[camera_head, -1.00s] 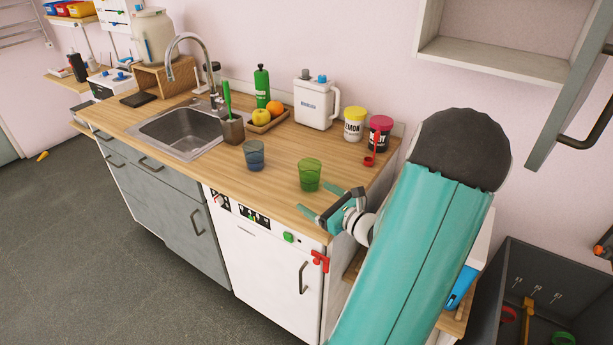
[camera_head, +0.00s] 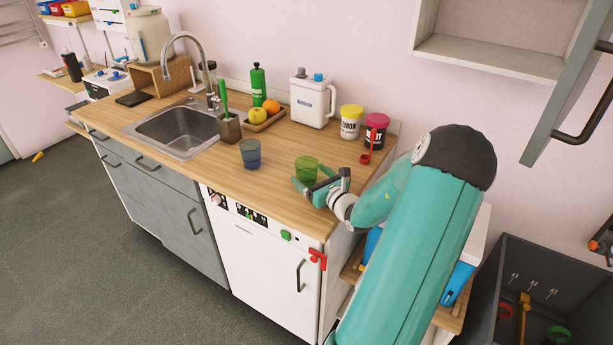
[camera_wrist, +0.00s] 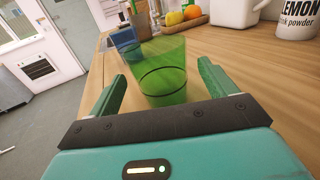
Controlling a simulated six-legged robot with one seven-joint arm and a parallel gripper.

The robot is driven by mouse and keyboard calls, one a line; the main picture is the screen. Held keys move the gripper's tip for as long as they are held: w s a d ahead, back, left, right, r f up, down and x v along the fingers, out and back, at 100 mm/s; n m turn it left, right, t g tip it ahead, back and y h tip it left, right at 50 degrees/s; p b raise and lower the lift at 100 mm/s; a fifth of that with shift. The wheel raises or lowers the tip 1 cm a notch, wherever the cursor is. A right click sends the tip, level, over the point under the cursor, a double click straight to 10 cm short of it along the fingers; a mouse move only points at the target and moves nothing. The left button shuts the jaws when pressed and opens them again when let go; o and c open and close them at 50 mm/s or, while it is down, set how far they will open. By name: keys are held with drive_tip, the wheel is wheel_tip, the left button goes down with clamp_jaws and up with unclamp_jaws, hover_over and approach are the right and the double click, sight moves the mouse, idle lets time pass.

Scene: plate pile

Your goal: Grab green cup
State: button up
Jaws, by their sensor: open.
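The green cup (camera_head: 306,168) is a clear green tumbler standing upright on the wooden counter (camera_head: 215,175), near its right front part. My gripper (camera_head: 308,188) is open at counter level, close to the cup on its near right side. In the wrist view the green cup (camera_wrist: 165,72) stands between and just beyond the two teal fingers of my gripper (camera_wrist: 158,90). The fingers appear apart from its sides. The base of the cup is visible between them.
A blue cup (camera_head: 250,153) stands left of the green cup. Behind are a lemon drink tub (camera_head: 350,123), a dark tub with a red lid (camera_head: 375,130), a white jug (camera_head: 312,100) and a fruit tray (camera_head: 268,122). The sink (camera_head: 178,132) is at left.

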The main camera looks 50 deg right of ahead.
drive_tip(key=shift+x, duration=1.45)
drive_tip(key=c, duration=1)
drive_tip(key=shift+r, duration=0.1)
